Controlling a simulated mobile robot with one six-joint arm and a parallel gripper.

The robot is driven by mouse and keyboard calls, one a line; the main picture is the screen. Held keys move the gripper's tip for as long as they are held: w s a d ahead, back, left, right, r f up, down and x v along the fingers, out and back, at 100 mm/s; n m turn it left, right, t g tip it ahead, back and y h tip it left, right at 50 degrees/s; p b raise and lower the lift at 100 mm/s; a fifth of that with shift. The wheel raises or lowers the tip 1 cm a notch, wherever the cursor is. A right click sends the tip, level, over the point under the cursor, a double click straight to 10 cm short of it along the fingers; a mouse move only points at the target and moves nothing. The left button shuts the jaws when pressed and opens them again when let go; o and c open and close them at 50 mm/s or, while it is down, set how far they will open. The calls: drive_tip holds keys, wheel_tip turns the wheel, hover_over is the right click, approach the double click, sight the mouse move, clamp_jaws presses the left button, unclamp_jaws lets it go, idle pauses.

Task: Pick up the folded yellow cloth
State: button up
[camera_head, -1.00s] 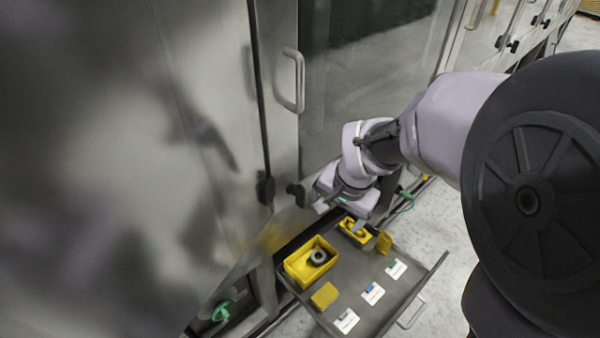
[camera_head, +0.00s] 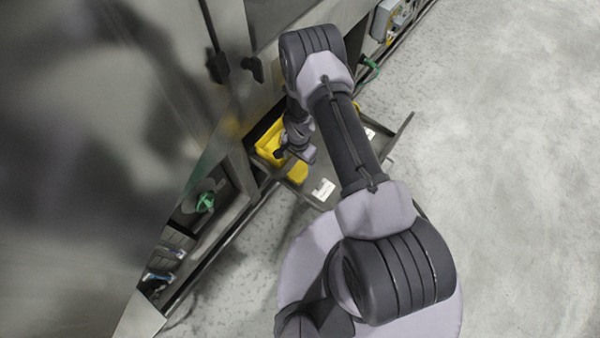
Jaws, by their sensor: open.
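The folded yellow cloth (camera_head: 298,174) lies in the open drawer, in front of the yellow bin (camera_head: 266,146). My arm covers part of the drawer, and my wrist hides the cloth's upper edge. My gripper (camera_head: 281,154) is over the bin's near side, just up and left of the cloth. It is small and dark here, with its jaws open, and I see nothing held in it. I cannot tell its height above the drawer floor.
The grey drawer (camera_head: 312,199) stands out from the steel machine. A white card (camera_head: 323,190) lies right of the cloth. An open lower compartment (camera_head: 213,208) with a green-handled item is at left. The floor (camera_head: 470,150) at right is clear.

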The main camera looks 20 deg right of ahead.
sight(300, 170)
drive_tip(key=f+b, duration=0.1)
drive_tip(key=f, duration=0.3)
drive_tip(key=f+b, duration=0.1)
drive_tip(key=f, duration=0.1)
drive_tip(key=shift+s+d+f+b, duration=0.1)
drive_tip(key=shift+s+d+b, duration=0.05)
drive_tip(key=shift+s+b, duration=0.15)
drive_tip(key=shift+w, duration=0.1)
drive_tip(key=c, duration=1.6)
drive_tip(key=r+p, duration=0.1)
drive_tip(key=r, duration=0.2)
drive_tip(key=r+p, duration=0.1)
drive_tip(key=shift+s+r+p, duration=0.15)
drive_tip(key=shift+s+p, duration=0.1)
drive_tip(key=shift+p, duration=0.05)
drive_tip(key=s+p, duration=0.1)
drive_tip(key=s, duration=0.4)
drive_tip(key=s+p, duration=0.1)
drive_tip(key=s, duration=0.4)
drive_tip(key=s+r+p, duration=0.1)
drive_tip(key=s+p, duration=0.1)
drive_tip(key=s, duration=0.3)
drive_tip(key=shift+s, duration=0.25)
